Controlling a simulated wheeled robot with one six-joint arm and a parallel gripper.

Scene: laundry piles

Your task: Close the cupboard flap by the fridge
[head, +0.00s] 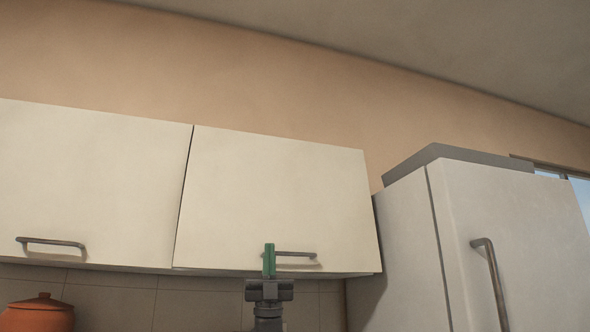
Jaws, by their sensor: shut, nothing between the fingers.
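The cream cupboard flap (275,195) by the fridge (510,230) is in the upper middle of the head view. It hangs down and looks closed or nearly so, about in line with the flap to its left. A thin dark gap runs between the two. Its metal bar handle (297,254) is near the bottom edge. My gripper (269,261) points up in front of the flap's lower part, with its green fingers shut and empty. The fingers cover the handle's left end. I cannot tell whether they touch the handle or the flap.
A second cream flap (85,185) with a bar handle (52,243) is on the left. An orange lidded pot (38,315) stands below it. The white fridge stands close to the right. Tiled wall (115,295) shows beneath the cupboards.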

